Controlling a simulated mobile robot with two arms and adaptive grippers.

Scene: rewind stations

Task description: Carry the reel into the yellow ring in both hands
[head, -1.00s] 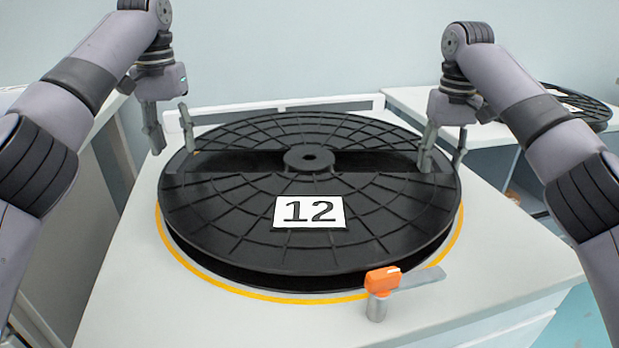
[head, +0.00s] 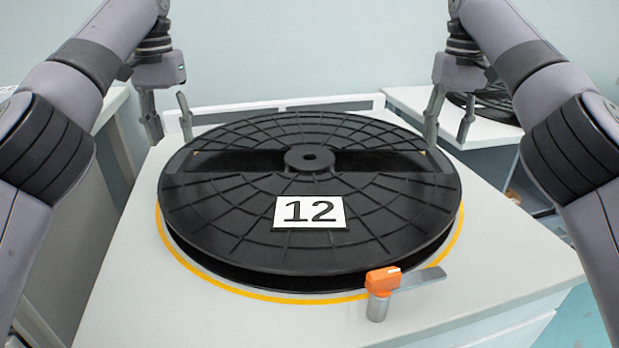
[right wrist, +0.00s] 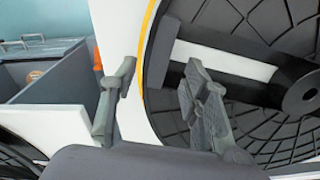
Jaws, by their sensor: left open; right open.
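The large black reel (head: 390,205) with the label 12 (head: 309,212) lies flat on the white table, inside the yellow ring (head: 290,298); the ring shows around its front and sides. In the right wrist view the reel (right wrist: 290,25) fills the right side, with the yellow ring (right wrist: 146,45) at its edge. My left gripper (head: 168,118) is open and empty at the reel's far left rim. My right gripper (head: 450,118) is open and empty at the far right rim; its fingers (right wrist: 160,100) show apart in the wrist view, with nothing between them.
An orange-topped clamp lever (head: 383,282) stands at the front right of the ring. A low white rail (head: 290,106) runs behind the reel. Another black reel (head: 490,100) lies on a side table at the back right.

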